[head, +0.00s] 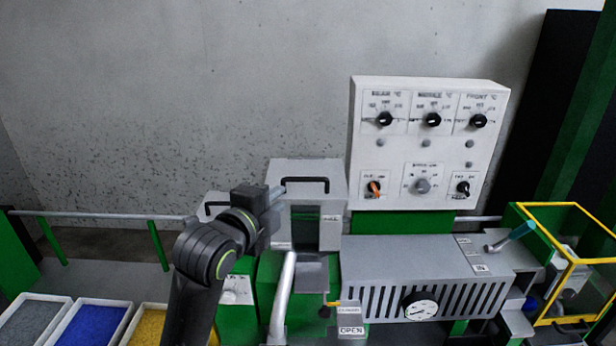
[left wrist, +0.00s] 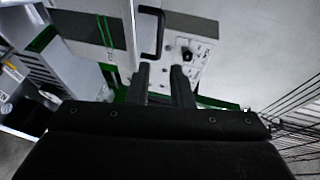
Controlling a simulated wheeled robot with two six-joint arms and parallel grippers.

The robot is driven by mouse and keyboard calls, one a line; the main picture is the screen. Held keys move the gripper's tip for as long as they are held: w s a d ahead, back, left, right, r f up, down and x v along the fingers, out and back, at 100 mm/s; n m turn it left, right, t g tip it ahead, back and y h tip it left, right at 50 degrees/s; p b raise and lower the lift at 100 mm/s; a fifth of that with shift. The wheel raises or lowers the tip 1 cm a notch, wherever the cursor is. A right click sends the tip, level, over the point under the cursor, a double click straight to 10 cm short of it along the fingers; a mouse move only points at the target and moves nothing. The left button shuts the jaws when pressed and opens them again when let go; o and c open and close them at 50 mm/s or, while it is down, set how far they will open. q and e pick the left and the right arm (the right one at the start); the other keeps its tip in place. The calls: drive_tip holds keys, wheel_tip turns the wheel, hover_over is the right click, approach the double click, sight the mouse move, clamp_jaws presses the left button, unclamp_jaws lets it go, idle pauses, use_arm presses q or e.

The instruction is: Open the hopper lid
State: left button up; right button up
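The grey hopper (head: 332,225) stands in the middle of the head view, with a dark window in its front. Its flat grey lid (head: 335,190) lies shut on top and carries a black bar handle (head: 320,181). My left gripper (head: 281,191) is just left of the handle, at about lid height, fingers pointing right. In the left wrist view the two fingers (left wrist: 161,78) are apart with nothing between them. A black handle (left wrist: 158,30) shows just beyond the fingertips; I cannot tell whether it touches them. My right gripper is in neither view.
A white control panel (head: 430,90) with several knobs stands behind right. A grey slotted barrel cover (head: 375,265) runs right of the hopper, toward a yellow-framed guard (head: 547,235). Trays of grey, blue (head: 97,325) and yellow pellets sit lower left. A pale bar (head: 283,295) rises before the hopper.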

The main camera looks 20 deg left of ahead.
sight(304, 180)
use_arm(q)
drive_tip(key=p+x, duration=0.4)
drive_tip(key=x, duration=1.2)
drive_tip(key=shift+r+p, duration=0.1)
drive_tip(key=shift+p, duration=0.3)
clamp_jaws()
